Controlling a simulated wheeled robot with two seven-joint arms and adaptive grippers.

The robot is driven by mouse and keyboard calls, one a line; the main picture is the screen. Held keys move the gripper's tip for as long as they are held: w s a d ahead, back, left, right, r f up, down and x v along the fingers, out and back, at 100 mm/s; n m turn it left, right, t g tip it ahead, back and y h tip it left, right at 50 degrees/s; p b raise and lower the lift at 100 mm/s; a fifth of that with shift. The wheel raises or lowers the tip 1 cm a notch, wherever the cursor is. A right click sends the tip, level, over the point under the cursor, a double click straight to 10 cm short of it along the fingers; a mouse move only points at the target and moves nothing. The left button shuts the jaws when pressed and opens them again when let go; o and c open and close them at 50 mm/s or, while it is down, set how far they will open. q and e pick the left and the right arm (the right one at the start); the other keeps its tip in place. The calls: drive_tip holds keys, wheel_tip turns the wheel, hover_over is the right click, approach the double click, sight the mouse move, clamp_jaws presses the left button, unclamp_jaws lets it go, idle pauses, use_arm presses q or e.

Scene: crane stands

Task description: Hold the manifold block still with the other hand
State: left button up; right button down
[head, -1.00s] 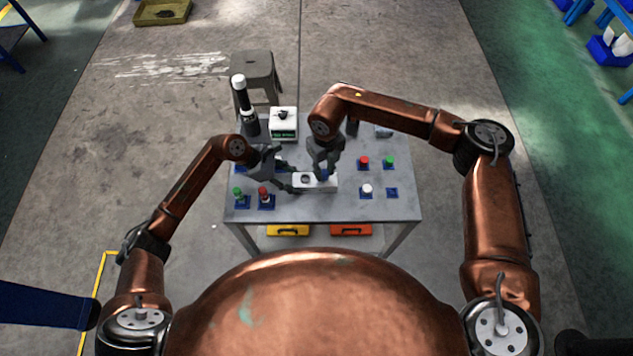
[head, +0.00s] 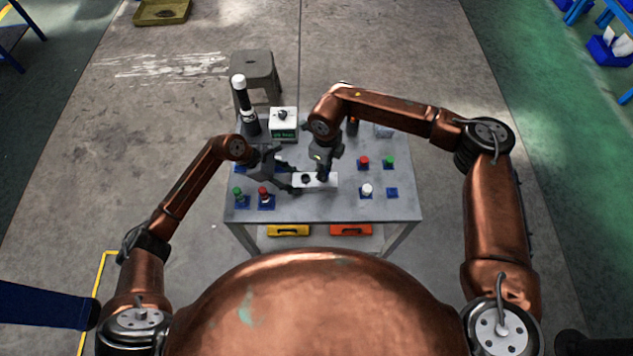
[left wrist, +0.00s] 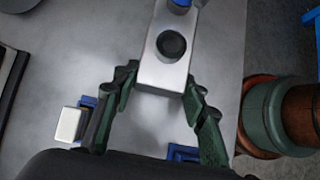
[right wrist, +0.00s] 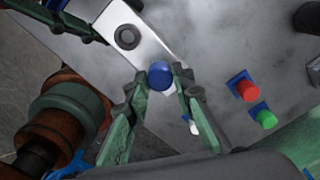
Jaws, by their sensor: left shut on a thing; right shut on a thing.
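The manifold block (head: 331,182) is a pale bar lying on the grey table, with a dark round port (left wrist: 171,44) on top. My left gripper (head: 292,183) is shut on the block's left end, one finger on each side, as the left wrist view (left wrist: 161,86) shows. A round blue cap (right wrist: 160,75) stands at the block's other end. My right gripper (right wrist: 161,79) reaches down from above and is shut on this blue cap. In the head view the right fingers mostly hide the cap.
Red (head: 364,162), green (head: 389,161) and white (head: 367,190) capped pieces sit on blue bases at right; an empty blue base (head: 392,193) is beside them. Green (head: 238,193) and red (head: 263,194) pieces stand at left. A white box (head: 283,122) and dark bottle (head: 246,110) stand behind.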

drive_tip(key=n, duration=0.3)
drive_tip(key=shift+r, duration=0.15)
drive_tip(key=shift+r, duration=0.1)
drive_tip(key=shift+r, duration=1.8)
use_arm(q)
drive_tip(key=o, duration=1.5)
drive_tip(key=v, duration=1.2)
